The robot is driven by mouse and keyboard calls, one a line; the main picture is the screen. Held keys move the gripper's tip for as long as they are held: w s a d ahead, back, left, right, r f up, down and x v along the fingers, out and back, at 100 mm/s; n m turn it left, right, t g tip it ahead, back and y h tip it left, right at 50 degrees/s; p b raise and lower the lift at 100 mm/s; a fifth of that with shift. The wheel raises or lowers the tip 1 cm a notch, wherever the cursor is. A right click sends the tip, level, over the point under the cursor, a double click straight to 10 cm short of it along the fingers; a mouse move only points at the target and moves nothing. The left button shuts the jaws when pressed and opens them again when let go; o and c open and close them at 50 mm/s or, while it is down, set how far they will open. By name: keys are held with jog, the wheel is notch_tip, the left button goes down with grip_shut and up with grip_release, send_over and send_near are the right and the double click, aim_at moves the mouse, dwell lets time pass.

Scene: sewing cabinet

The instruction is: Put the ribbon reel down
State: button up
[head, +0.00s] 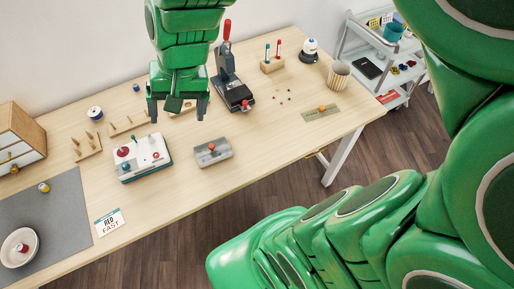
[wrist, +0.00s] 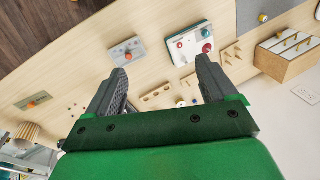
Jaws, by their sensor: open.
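My gripper (head: 178,110) is open above the back of the wooden table, and nothing shows between its fingers. In the wrist view its two dark fingers (wrist: 162,72) stand wide apart. I cannot tell for sure which object is the ribbon reel. A white and dark blue reel (head: 95,113) stands on the table left of my gripper, apart from it. A red-topped spool (head: 22,248) sits in a white dish (head: 11,238) at the lower left. A small yellow-banded spool (head: 44,187) lies on the grey mat (head: 60,215).
A white machine with knobs (head: 142,158) and a grey box (head: 213,152) stand in front of my gripper. A dark upright press (head: 231,85) is close on its right. A wooden drawer cabinet (head: 18,135) is at the far left. The table front right of the grey box is mostly clear.

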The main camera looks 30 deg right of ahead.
jog(key=s+d+f+n+g+h, duration=0.1)
jog(key=s+d, duration=0.4)
jog(key=s, duration=0.2)
jog(key=s+d+f+n+g+h, duration=0.1)
jog(key=s+d, duration=0.3)
jog(key=s, duration=0.4)
jog(key=shift+s+d+f+n+g+h, duration=0.2)
jog(key=shift+d+n+g+h, duration=0.2)
jog(key=shift+g+h, duration=0.15)
jog(key=shift+a, duration=0.1)
